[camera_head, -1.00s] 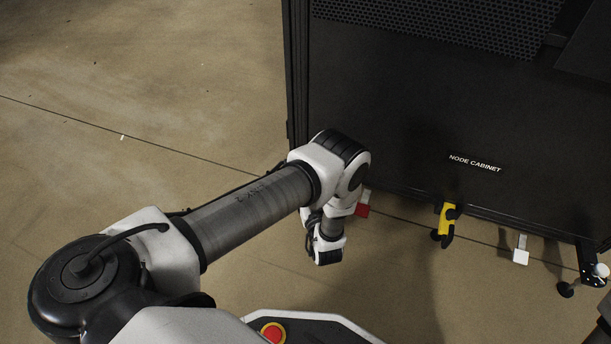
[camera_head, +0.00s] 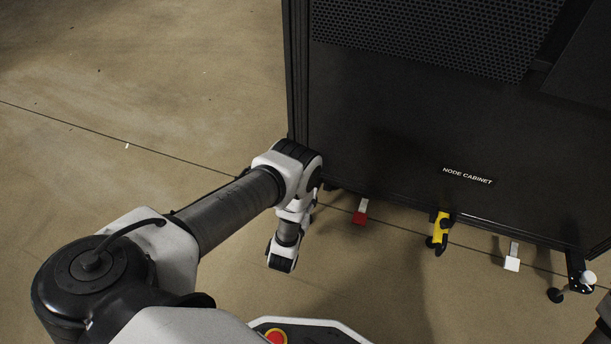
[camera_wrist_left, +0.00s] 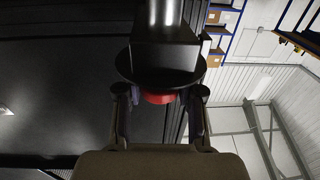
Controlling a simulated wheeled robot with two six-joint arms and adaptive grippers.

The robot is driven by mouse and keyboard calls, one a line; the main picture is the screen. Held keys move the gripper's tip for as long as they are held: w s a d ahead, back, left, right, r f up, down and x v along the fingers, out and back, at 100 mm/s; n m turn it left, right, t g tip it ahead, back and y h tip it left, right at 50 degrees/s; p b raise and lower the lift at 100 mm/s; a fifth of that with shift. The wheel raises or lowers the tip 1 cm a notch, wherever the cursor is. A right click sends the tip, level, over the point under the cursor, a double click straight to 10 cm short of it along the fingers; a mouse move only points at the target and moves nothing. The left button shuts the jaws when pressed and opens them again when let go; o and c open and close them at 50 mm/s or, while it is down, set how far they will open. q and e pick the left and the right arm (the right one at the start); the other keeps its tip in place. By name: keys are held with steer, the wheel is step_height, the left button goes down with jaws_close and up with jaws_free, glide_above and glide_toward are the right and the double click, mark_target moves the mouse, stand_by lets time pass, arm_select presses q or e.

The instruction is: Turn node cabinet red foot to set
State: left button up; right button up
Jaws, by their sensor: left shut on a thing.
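The dark node cabinet (camera_head: 400,150), with its "NODE CABINET" label, stands on the floor in the head view. My left arm reaches to its lower left corner; the wrist hides the gripper and the corner foot there. In the left wrist view my left gripper (camera_wrist_left: 160,108) has a finger on each side of the red foot (camera_wrist_left: 158,98), a short red round part under a wide black disc and a dark block. The gripper is shut on it. My right gripper is not in view.
Along the cabinet's bottom edge are a red tab (camera_head: 360,217), a yellow piece with black parts (camera_head: 441,228) and a white tab (camera_head: 512,262). A black levelling foot (camera_head: 557,295) stands at the right corner. The floor (camera_head: 130,190) at left is clear.

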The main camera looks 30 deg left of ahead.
arm_select(q)
steer(key=m+h+p, duration=0.1)
steer(key=m+h, duration=0.1)
steer(key=h, duration=0.1)
steer(key=m+h, duration=0.2)
steer(key=h, duration=0.1)
steer(key=shift+a+r+m+t+h+p, duration=0.1)
steer(key=shift+a+m+t+h+p, duration=0.05)
steer(key=shift+m+t+h+p, duration=0.2)
steer(key=m+g+h, duration=0.1)
steer(key=m+h, duration=0.1)
steer(key=h, duration=0.2)
steer(key=shift+m, duration=0.25)
steer(key=m+g+h, duration=0.1)
steer(key=m+h, duration=0.1)
steer(key=h, duration=0.1)
steer(key=shift+f, duration=0.2)
steer(key=shift+m+g+h+b, duration=0.75)
steer(key=shift+m+h, duration=0.15)
steer(key=shift+h, duration=0.25)
steer(key=m+g+h+b, duration=0.2)
steer(key=g+h, duration=0.1)
steer(key=shift+f+m, duration=0.15)
steer(key=shift+m, duration=0.15)
steer(key=m+g+h+b, duration=0.2)
steer(key=g+b, duration=0.1)
steer(key=shift+m+g, duration=0.3)
steer(key=shift+r+m+g+h+b, duration=0.2)
steer(key=shift+m+g+h+b, duration=0.35)
steer(key=shift+g, duration=0.25)
